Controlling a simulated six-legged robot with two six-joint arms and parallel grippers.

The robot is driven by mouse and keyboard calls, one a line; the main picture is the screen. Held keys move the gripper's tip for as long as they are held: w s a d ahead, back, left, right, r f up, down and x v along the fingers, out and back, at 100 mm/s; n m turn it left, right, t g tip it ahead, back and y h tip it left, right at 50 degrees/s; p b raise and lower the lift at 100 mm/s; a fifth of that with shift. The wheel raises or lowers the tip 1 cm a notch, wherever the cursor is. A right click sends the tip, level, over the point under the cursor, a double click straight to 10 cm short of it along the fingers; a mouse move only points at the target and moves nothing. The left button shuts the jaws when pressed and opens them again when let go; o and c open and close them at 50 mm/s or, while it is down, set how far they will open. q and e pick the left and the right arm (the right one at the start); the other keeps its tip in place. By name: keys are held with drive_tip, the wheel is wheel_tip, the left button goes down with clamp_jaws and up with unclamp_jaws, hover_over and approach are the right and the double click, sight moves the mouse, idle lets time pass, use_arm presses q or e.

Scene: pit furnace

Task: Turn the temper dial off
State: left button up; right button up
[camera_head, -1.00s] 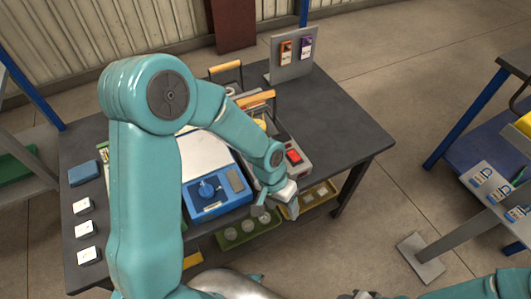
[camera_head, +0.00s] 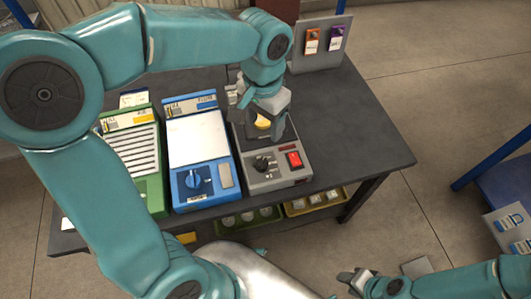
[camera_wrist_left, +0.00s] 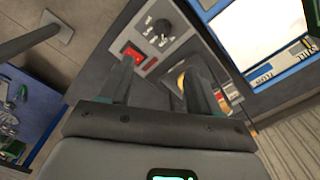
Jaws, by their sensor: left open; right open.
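A grey unit (camera_head: 282,183) stands on the dark table with a black dial (camera_head: 263,163) and a red switch (camera_head: 294,159) on its front panel. The dial also shows in the left wrist view (camera_wrist_left: 160,30), beyond the fingertips, with pale marks around it. Which dial is the temper dial I cannot read from the labels. My left gripper (camera_head: 264,128) is open and empty above the grey unit, behind the dial and apart from it. A yellow-orange piece on the unit shows between its fingers. My right gripper (camera_head: 354,280) is open and empty low in front of the table.
An upright panel (camera_head: 320,45) holds orange and purple tags. Trays (camera_head: 314,204) sit below the front edge. The table's right side is clear.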

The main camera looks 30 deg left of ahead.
sight(263, 160)
use_arm(q)
wheel_tip(263, 160, down, 16)
drive_tip(key=b, duration=0.2)
drive_tip(key=shift+s+a+b, duration=0.15)
drive_tip(key=shift+b, duration=0.2)
use_arm(e)
wheel_tip(263, 160, down, 3)
drive_tip(key=shift+w+d+r, duration=0.1)
drive_tip(key=shift+w+r, duration=0.05)
use_arm(q)
drive_tip(key=c, duration=1.1)
